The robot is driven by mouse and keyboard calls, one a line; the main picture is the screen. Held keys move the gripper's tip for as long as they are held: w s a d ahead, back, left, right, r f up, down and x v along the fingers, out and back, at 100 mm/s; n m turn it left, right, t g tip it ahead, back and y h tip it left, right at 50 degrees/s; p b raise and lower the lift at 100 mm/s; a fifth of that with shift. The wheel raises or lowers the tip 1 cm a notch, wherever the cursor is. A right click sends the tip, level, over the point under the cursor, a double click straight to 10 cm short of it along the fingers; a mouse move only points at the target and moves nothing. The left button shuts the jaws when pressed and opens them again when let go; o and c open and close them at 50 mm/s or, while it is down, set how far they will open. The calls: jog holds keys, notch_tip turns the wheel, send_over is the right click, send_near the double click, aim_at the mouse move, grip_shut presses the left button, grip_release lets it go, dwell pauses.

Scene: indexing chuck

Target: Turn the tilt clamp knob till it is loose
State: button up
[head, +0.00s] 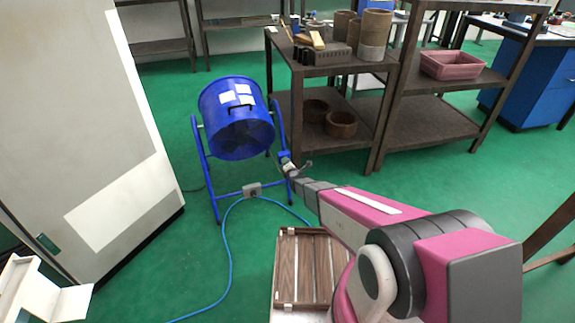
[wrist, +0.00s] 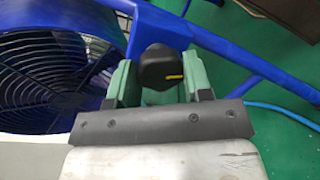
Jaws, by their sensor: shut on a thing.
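The tilt clamp knob (wrist: 161,68) is black with a yellow mark. In the wrist view it sits between the two green fingers of my gripper (wrist: 160,82), which is shut on it. The knob is at the side of a blue drum fan (head: 236,118) on a blue tubular stand (head: 204,168). In the head view my gripper (head: 288,164) reaches the stand's right upright, and the knob itself is hidden there. The fan's grille (wrist: 50,70) shows at the left of the wrist view. The fan drum is tilted in its stand.
A blue cable (head: 230,250) runs over the green floor from a grey box (head: 252,189) on the stand. A white cabinet (head: 85,130) stands at left. A dark shelf (head: 335,150) with pots stands behind at right. A slatted wooden tray (head: 290,268) lies below my arm.

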jog(key=shift+s+f, duration=0.1)
jog(key=o, duration=0.9)
jog(key=shift+s, duration=0.1)
jog(key=v, duration=1)
jog(key=shift+s, duration=0.25)
jog(key=shift+d, duration=0.1)
